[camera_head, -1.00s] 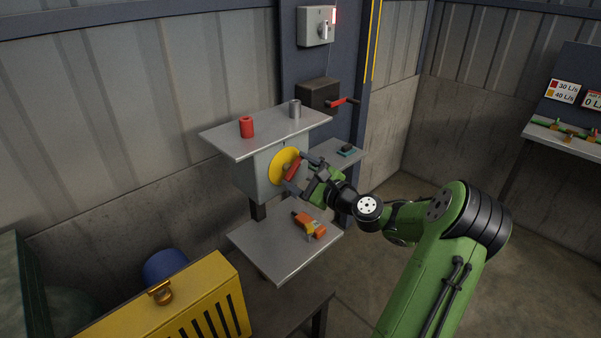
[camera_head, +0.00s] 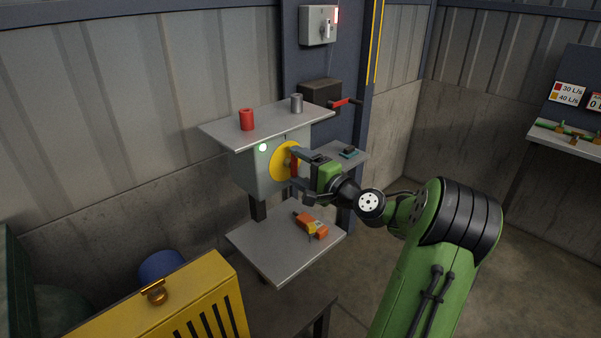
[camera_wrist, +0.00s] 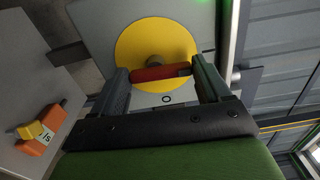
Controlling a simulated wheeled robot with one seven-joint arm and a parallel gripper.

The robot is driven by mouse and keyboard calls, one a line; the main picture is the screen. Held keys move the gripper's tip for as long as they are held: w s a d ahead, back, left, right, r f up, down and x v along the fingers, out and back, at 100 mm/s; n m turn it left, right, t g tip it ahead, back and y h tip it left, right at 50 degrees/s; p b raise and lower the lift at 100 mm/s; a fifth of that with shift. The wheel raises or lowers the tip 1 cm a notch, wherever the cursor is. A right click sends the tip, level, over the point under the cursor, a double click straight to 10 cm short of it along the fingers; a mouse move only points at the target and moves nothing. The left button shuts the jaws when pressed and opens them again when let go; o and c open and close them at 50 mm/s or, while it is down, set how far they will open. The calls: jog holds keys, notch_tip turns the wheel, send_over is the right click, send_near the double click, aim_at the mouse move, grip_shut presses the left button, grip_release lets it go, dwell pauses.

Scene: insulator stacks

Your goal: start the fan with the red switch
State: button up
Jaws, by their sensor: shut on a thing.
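The red switch (camera_head: 294,164) is a bar handle on a yellow disc (camera_head: 279,160), on the front of a grey box (camera_head: 255,173). The handle stands about upright in the head view. My gripper (camera_head: 297,165) is shut on it. In the wrist view the red handle (camera_wrist: 154,74) lies across the disc between my two fingers, and an "O" mark shows on the box beside the disc. A lamp (camera_head: 263,147) on the box glows green. I see no fan in either view.
A shelf (camera_head: 225,135) above the box holds a red cylinder (camera_head: 246,120) and a grey cylinder (camera_head: 297,104). A lower shelf (camera_head: 270,250) holds an orange tool (camera_head: 311,226). A crank box with a red handle (camera_head: 345,102) is behind. A yellow slotted case (camera_head: 190,300) stands front left.

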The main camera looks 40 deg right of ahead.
jog(key=shift+f+n, duration=0.15)
jog(key=shift+n, duration=0.25)
jog(key=o, duration=1)
jog(key=s, duration=1.5)
jog(key=shift+s+d+p, duration=0.15)
jog(key=shift+s+p, duration=0.2)
jog(key=shift+s, duration=0.05)
